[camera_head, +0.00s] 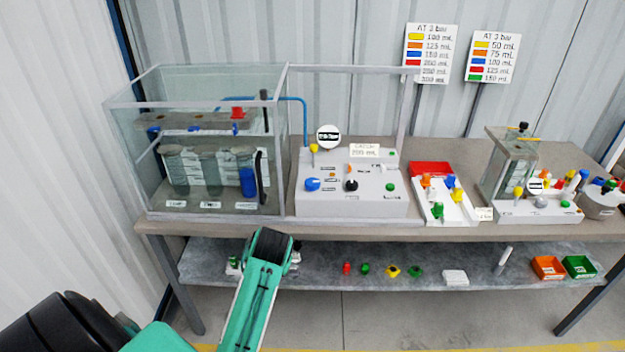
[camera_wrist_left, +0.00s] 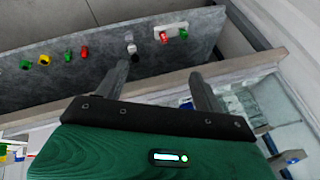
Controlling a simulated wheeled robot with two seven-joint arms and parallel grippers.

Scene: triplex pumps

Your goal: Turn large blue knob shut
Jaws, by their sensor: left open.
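The large blue knob (camera_head: 312,184) is on the left part of the front of the grey-white pump panel (camera_head: 350,203), on the table. My left gripper (camera_head: 268,243) is in front of the table edge, below and left of the knob and apart from it. In the left wrist view my left gripper (camera_wrist_left: 160,72) has its two fingers spread with nothing between them. I cannot clearly pick out the large blue knob in that view. My right gripper is not in view.
A glass tank (camera_head: 130,150) stands left of the panel. The table edge (camera_head: 430,232) lies close to my left gripper. The lower shelf (camera_head: 320,258) holds several small coloured parts and also shows in the wrist view (camera_wrist_left: 60,82). Another panel (camera_head: 540,212) stands at the right.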

